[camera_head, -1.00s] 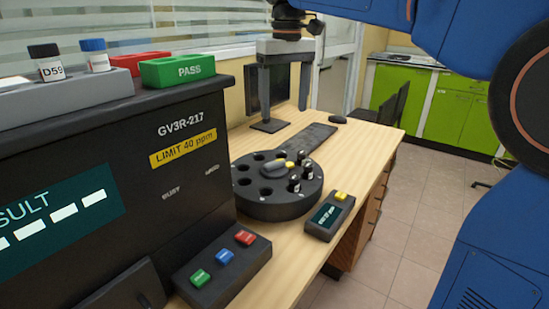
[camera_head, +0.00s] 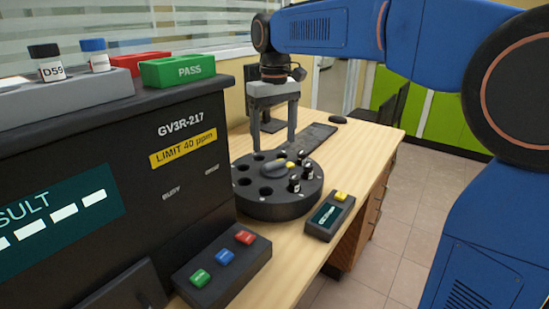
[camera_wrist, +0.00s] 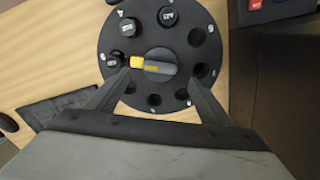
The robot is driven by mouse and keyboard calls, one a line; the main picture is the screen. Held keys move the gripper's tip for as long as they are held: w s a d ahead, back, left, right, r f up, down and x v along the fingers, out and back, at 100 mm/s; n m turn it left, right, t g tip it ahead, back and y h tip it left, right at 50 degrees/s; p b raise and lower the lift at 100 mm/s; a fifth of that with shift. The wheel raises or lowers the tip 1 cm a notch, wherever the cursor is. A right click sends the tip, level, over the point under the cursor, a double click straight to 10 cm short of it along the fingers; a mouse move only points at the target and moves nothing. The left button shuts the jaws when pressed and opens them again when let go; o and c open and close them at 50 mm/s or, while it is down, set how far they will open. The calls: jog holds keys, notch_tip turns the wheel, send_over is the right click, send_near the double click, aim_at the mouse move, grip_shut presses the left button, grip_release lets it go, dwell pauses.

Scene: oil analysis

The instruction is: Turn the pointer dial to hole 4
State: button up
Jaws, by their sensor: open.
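A round black carousel (camera_head: 278,205) stands on the wooden bench, with a ring of holes. Its pointer dial (camera_head: 273,167) is a grey bar with a yellow tip at the centre. In the wrist view the dial (camera_wrist: 160,69) lies nearly level, its yellow tip (camera_wrist: 137,62) pointing left toward a black-capped vial (camera_wrist: 113,60). Two more capped vials sit in neighbouring holes; the other visible holes look empty. The rim digits are too small to read surely. My gripper (camera_head: 273,147) is open, above the carousel, its fingers (camera_wrist: 157,78) on either side of the dial in the wrist view. Contact cannot be told.
A small device with a yellow button (camera_head: 328,215) lies right of the carousel. A black analyser (camera_head: 190,185) stands left, with a green PASS tray (camera_head: 178,71) on top. A three-button box (camera_head: 222,264) is in front. A dark flat strip (camera_head: 318,137) lies behind.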

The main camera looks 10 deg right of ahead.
aim_at(275, 161)
notch_tip(275, 161, down, 7)
jog(key=shift+r, duration=0.15)
dwell(0.4)
jog(key=c, duration=1)
